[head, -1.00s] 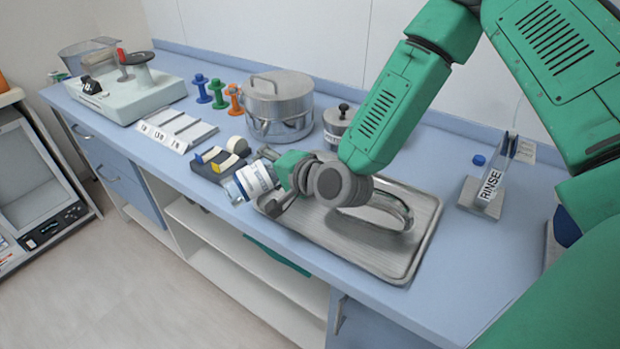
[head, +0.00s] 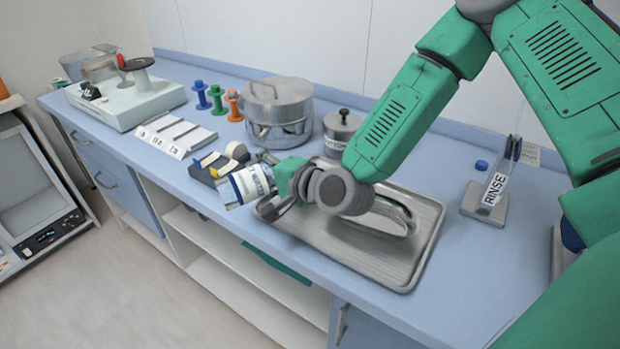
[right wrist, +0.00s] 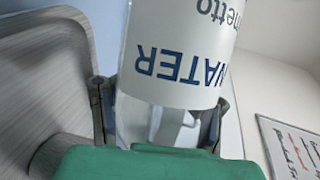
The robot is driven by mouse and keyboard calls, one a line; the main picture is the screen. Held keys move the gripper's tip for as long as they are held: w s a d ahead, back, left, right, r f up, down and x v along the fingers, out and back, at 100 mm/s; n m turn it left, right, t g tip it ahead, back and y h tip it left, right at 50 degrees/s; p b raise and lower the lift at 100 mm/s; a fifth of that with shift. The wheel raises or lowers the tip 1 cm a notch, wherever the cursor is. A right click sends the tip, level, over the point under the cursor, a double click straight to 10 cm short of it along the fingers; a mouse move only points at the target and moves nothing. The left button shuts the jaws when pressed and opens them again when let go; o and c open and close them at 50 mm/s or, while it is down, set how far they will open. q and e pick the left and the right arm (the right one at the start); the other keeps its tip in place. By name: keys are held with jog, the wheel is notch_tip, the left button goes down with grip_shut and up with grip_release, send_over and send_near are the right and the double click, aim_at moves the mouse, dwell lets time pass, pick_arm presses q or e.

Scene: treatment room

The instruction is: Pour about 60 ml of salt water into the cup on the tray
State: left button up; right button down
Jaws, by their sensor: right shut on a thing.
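My right gripper (head: 277,184) is shut on a clear bottle (head: 251,183) with a white label. The bottle is tilted well over, out past the left end of the metal tray (head: 428,250), near the counter's front edge. In the right wrist view the bottle's label (right wrist: 180,62) reads "WATER", upside down, and clear wall shows below it. A shiny curved metal dish (head: 405,222) lies on the tray, partly behind my wrist. I cannot make out a cup on the tray; my gripper and wrist cover part of it. My left gripper is not in view.
A steel pot (head: 278,108) and a lidded metal jar (head: 340,128) stand behind the tray. A dark holder with rolls (head: 212,170) is close to the bottle's left. A "RINSE" stand (head: 492,190) and a blue cap (head: 482,165) are at right.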

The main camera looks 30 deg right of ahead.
jog(key=shift+a, duration=0.35)
jog(key=shift+w+a, duration=0.1)
jog(key=shift+a, duration=0.1)
jog(key=shift+d+b, duration=0.25)
jog(key=shift+b, duration=0.05)
jog(key=shift+d, duration=0.1)
jog(key=shift+a, duration=0.65)
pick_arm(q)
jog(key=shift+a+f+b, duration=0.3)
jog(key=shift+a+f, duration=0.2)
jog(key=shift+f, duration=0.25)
pick_arm(e)
jog(key=shift+m, duration=0.3)
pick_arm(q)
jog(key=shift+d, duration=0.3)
pick_arm(e)
jog(key=shift+d, duration=0.45)
